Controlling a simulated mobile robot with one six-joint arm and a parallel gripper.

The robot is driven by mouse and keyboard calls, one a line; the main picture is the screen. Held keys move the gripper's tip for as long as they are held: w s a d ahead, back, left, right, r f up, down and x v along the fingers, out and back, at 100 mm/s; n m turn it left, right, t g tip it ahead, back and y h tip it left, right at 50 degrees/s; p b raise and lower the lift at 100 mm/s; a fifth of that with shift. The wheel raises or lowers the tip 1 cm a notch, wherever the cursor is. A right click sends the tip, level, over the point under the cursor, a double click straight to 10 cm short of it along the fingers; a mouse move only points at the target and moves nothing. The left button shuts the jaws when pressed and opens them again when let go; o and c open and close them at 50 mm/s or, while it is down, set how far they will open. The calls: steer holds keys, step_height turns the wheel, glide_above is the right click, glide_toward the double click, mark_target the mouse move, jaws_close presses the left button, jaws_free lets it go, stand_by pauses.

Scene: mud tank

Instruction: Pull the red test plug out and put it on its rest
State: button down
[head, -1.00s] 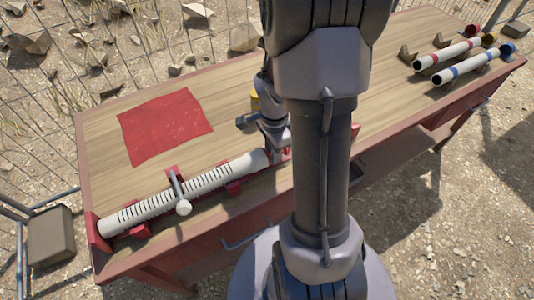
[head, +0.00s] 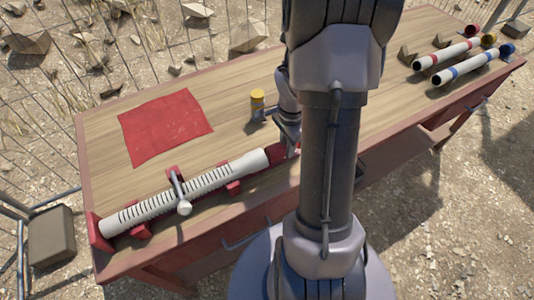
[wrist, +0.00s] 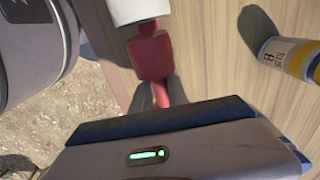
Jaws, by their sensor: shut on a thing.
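The red test plug (head: 275,153) is at the right end of the slotted white tube (head: 205,184). My gripper (wrist: 160,93) is shut on that stem, one dark finger on each side. In the head view my gripper (head: 290,148) is partly hidden by my arm. I cannot tell how much of the plug is inside the tube. I cannot make out the plug's rest.
The tube lies in red cradles under a clamp (head: 176,185). A red cloth (head: 165,125) lies at the left. Two banded tubes (head: 450,53) lie at the far right. The wooden table's middle is mostly clear.

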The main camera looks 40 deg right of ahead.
step_height(320, 180, up, 8)
steer(key=p, duration=0.5)
steer(key=shift+f+p, duration=0.1)
steer(key=shift+p, duration=0.3)
steer(key=shift+f, duration=0.1)
